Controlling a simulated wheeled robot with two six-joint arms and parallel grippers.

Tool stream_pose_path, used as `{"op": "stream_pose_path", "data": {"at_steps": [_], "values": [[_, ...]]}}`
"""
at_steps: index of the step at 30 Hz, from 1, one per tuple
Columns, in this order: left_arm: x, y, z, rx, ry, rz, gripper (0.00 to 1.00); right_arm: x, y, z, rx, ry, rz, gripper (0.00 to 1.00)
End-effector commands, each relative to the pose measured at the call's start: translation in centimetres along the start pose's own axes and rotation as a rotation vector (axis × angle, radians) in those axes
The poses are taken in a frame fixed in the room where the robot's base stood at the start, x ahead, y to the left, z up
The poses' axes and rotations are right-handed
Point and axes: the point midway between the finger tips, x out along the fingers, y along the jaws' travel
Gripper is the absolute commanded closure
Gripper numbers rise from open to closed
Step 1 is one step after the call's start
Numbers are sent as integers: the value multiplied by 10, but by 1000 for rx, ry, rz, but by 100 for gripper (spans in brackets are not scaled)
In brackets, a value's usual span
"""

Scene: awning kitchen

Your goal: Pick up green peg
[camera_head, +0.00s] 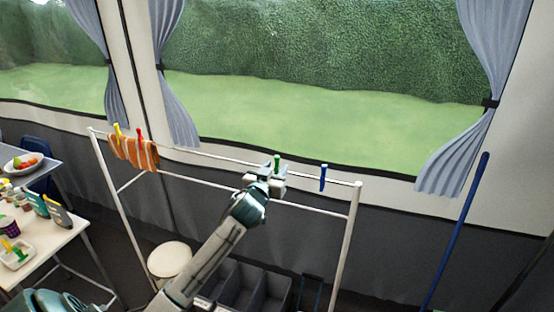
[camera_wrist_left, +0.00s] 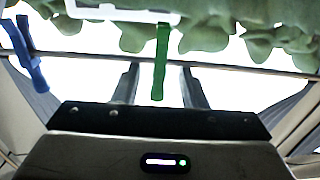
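The green peg (camera_head: 277,160) is clipped on the top rail of the white drying rack (camera_head: 215,157). In the left wrist view the green peg (camera_wrist_left: 161,62) hangs from the rail between the two fingers of my left gripper (camera_wrist_left: 159,76), with a gap on each side. My left gripper (camera_head: 267,174) is at the rail, open around the peg and not closed on it. In the head view the gripper body hides the peg's lower part. My right gripper is not in view.
A blue peg (camera_head: 323,178) is on the rail right of the gripper. An orange striped cloth (camera_head: 133,152) hangs at the rail's left with yellow and red pegs. Dark bins (camera_head: 242,288) and a round white stool (camera_head: 169,259) stand below. A white table (camera_head: 48,240) with items is left.

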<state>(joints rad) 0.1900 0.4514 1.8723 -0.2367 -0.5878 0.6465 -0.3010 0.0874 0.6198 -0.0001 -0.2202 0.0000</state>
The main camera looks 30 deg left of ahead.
Motion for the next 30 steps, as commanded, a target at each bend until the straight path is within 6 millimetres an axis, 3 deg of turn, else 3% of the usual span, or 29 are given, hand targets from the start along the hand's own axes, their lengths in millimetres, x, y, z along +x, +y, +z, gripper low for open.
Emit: {"op": "stream_pose_path", "data": {"at_steps": [9, 15, 30], "values": [[5, 0, 1, 0, 1, 0, 62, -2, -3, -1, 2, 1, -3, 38], [5, 0, 1, 0, 0, 0, 100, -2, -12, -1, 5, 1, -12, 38], [5, 0, -5, 0, 2, 0, 100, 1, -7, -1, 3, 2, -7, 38]]}}
